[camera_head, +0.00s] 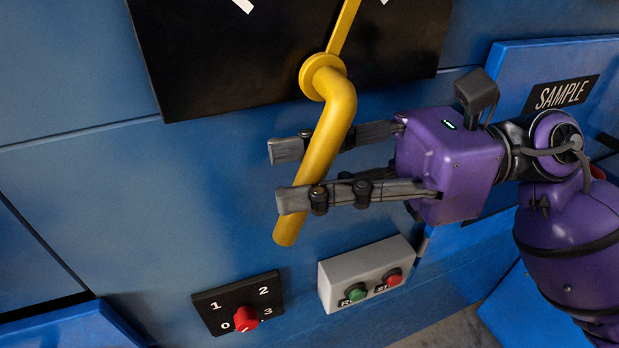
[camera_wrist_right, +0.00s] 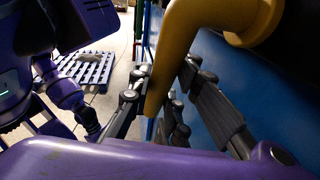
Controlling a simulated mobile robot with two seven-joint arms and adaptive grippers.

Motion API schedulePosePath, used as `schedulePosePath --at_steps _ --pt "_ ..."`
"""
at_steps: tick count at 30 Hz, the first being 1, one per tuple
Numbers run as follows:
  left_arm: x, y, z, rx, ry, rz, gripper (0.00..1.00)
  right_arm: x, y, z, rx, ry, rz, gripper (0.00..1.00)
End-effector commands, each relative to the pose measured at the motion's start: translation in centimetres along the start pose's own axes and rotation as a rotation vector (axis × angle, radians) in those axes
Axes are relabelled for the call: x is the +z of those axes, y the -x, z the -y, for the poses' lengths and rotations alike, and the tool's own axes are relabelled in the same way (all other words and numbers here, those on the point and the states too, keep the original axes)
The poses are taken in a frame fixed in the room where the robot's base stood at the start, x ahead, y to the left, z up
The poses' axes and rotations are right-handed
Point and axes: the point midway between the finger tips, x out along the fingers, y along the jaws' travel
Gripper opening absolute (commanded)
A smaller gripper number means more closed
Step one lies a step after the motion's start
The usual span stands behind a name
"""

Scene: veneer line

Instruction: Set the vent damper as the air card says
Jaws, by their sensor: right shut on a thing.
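The vent damper's yellow handle (camera_head: 324,137) is a bent bar that hangs down and slightly left from a round hub. A thin yellow pointer (camera_head: 343,28) runs up from the hub across a black plate (camera_head: 230,75) with white marks, cut off at the top. My right gripper (camera_head: 290,174) reaches in from the right and is shut on the handle's lower part, one finger on each side. In the right wrist view the handle (camera_wrist_right: 178,55) passes down between the fingers. I see no air card, and my left gripper does not show.
Below are a black selector with a red knob (camera_head: 246,319) marked 0 to 3 and a grey box (camera_head: 340,273) with green and red buttons. A blue SAMPLE box (camera_head: 515,75) is at right. A blue pallet (camera_wrist_right: 88,70) lies on the floor in the right wrist view.

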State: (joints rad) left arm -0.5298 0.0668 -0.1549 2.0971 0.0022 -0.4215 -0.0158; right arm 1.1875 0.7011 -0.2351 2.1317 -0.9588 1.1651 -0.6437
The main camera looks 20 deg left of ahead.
Motion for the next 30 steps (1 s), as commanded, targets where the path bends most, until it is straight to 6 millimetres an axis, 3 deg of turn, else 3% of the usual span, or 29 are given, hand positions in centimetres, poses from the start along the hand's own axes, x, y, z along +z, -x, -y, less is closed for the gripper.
schedulePosePath --at_steps 2,3,7,19,30 --pt "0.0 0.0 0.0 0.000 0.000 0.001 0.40 0.1 0.0 0.0 0.001 -0.003 0.003 0.00" --pt "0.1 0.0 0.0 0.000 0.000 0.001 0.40 0.1 0.0 0.0 0.001 -0.003 0.003 0.21" --pt "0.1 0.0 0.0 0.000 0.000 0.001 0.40 0.1 0.0 0.0 0.000 -0.002 0.002 0.37" --pt "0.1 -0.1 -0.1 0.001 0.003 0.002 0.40 0.0 0.7 0.1 -0.002 -0.002 -0.001 0.37" --pt "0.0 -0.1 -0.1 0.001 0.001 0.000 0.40 0.0 8.0 0.1 -0.005 -0.002 0.000 0.37"
